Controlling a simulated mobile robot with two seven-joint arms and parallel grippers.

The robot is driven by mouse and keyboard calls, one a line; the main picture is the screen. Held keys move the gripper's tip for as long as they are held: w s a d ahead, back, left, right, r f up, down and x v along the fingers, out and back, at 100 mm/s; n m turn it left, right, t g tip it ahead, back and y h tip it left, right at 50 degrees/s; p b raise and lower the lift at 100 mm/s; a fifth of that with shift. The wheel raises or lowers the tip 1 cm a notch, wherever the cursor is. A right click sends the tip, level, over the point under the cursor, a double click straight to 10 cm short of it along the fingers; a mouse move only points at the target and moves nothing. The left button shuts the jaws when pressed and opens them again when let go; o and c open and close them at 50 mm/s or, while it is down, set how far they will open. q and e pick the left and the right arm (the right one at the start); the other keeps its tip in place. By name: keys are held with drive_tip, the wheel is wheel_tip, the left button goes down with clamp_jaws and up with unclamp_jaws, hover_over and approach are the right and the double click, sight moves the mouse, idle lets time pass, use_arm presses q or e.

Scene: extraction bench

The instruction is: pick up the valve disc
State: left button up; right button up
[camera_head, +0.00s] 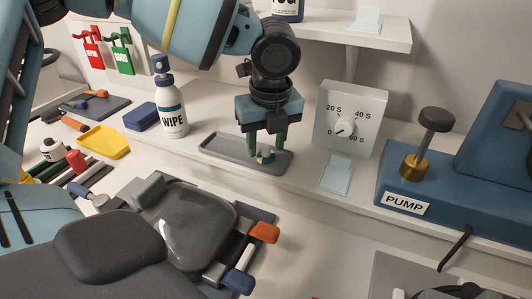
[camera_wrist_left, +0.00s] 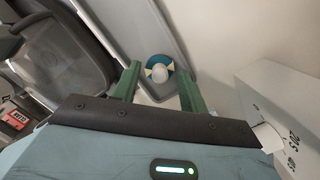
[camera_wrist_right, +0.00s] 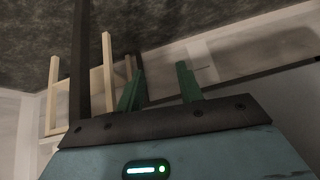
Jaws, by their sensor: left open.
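The valve disc (camera_head: 265,157) is a small round piece in teal and cream with a pale raised centre. It lies in the grey tray (camera_head: 219,150) on the bench, towards the tray's right part. My left gripper (camera_head: 266,152) is above the tray, pointing down, with its green fingers open on either side of the disc. In the left wrist view the disc (camera_wrist_left: 159,68) shows between and just beyond the fingertips (camera_wrist_left: 159,72); I cannot tell whether they touch it. My right gripper (camera_wrist_right: 159,80) shows only in its wrist view, open and empty, away from the bench.
A white timer box with a dial (camera_head: 349,120) stands right of the tray, and a WIPE bottle (camera_head: 170,107) stands to its left. The blue PUMP unit (camera_head: 410,190) is farther right. A shelf (camera_head: 350,33) overhangs behind.

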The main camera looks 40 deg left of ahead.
use_arm(q)
drive_tip(key=shift+f, duration=0.3)
drive_tip(key=shift+c, duration=0.3)
clamp_jaws()
drive_tip(key=shift+r, duration=0.15)
